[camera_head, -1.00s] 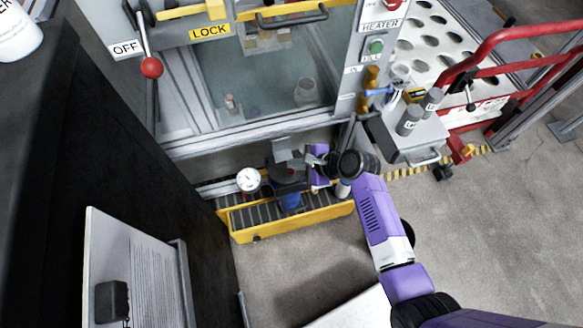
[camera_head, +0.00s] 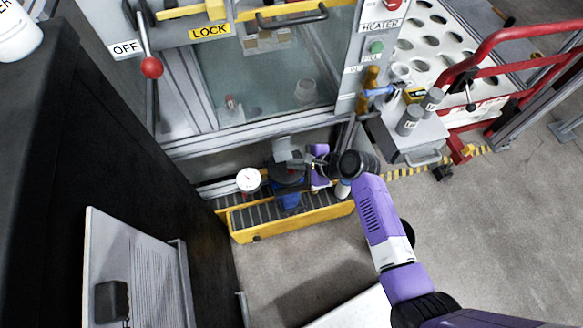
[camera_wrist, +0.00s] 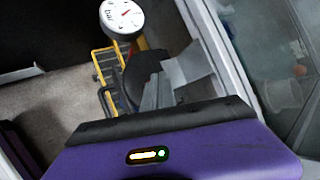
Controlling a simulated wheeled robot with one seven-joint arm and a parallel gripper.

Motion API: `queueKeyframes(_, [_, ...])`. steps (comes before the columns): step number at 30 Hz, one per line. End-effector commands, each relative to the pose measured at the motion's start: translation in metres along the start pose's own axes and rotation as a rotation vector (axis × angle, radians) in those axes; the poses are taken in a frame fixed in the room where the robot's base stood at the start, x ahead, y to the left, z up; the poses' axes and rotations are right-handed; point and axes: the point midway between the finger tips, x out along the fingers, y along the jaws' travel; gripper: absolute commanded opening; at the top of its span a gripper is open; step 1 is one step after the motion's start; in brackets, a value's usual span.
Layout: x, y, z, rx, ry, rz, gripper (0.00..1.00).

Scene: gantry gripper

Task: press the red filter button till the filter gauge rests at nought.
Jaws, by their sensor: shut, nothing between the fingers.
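The filter gauge (camera_head: 248,180) is a round white dial at the left end of the yellow-edged tray. It also shows in the wrist view (camera_wrist: 121,18), with "bar" lettering and a red needle; I cannot read its value. The filter (camera_head: 289,199) has a blue body under a dark head, just right of the gauge. I cannot make out the red button; my gripper and the dark head may hide it. My gripper (camera_head: 286,156) is shut and empty, its grey fingers over the dark head. In the wrist view the fingers (camera_wrist: 180,78) overlap that head; contact is unclear.
The yellow tray (camera_head: 300,221) with a slatted floor stands below the glazed cabinet (camera_head: 270,85). A dark panel (camera_head: 160,170) rises on the left. A grey shelf with canisters (camera_head: 408,121) is to the right. Floor in front of the tray is clear.

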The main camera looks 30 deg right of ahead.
Motion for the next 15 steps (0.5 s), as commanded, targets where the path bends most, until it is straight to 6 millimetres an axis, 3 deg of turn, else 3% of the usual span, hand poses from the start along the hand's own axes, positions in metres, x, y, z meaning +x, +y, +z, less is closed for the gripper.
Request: queueKeyframes(15, [0.0049, 0.0035, -0.0035, 0.000, 0.000, 0.000, 0.00])
